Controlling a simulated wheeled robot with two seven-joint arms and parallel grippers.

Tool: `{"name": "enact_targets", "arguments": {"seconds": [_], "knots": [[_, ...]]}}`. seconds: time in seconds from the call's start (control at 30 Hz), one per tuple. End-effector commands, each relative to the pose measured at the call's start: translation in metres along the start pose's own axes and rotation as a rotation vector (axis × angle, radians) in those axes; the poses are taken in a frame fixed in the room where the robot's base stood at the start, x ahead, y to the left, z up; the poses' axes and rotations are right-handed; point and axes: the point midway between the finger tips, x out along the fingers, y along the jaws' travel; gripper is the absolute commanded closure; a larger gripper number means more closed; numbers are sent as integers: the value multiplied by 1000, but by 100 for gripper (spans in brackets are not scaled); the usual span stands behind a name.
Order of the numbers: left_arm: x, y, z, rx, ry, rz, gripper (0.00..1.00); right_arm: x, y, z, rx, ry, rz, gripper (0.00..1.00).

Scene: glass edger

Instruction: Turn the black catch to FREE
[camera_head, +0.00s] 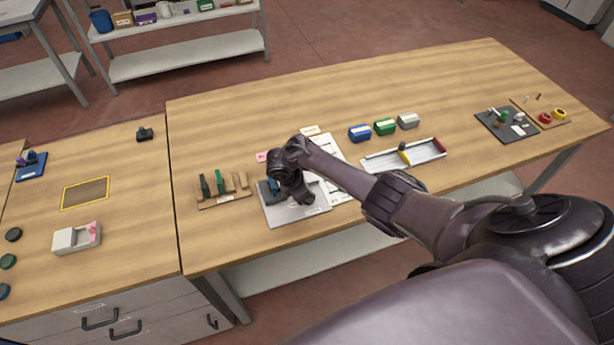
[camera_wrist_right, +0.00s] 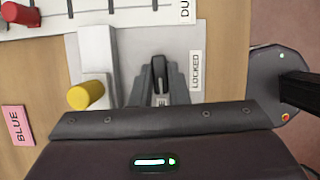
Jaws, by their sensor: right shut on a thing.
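The black catch (camera_wrist_right: 159,70) shows in the right wrist view as a dark upright piece on a light grey plate (camera_wrist_right: 205,30). A white label reading LOCKED (camera_wrist_right: 195,70) lies just to its right. My right gripper (camera_wrist_right: 160,88) is shut on the catch, with a grey finger on either side of it. In the head view my right gripper (camera_head: 308,200) reaches down over the grey plate (camera_head: 285,216), and the hand hides the catch there. No FREE label can be made out. My left gripper is not in view.
Beside the catch are a white block (camera_wrist_right: 97,55) and a yellow knob (camera_wrist_right: 86,95). A wooden rack (camera_head: 222,200) stands left of the plate. A white tray (camera_head: 425,154) and several small boxes (camera_head: 385,127) lie to the right. The table's back is clear.

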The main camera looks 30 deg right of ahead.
Motion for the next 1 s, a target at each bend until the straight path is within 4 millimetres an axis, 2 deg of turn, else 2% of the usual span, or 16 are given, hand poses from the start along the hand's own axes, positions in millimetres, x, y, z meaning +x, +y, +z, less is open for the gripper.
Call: {"name": "enact_targets", "arguments": {"seconds": [0.67, 0.7, 0.83, 1.0], "knots": [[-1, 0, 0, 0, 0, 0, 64, -1, 1, 1, 58, 0, -21, 100], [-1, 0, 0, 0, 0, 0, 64, -1, 1, 1, 57, 0, -21, 82], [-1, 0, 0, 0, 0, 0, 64, -1, 1, 1, 56, 0, -21, 65], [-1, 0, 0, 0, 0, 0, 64, 0, 1, 0, 55, 0, -21, 64]]}}
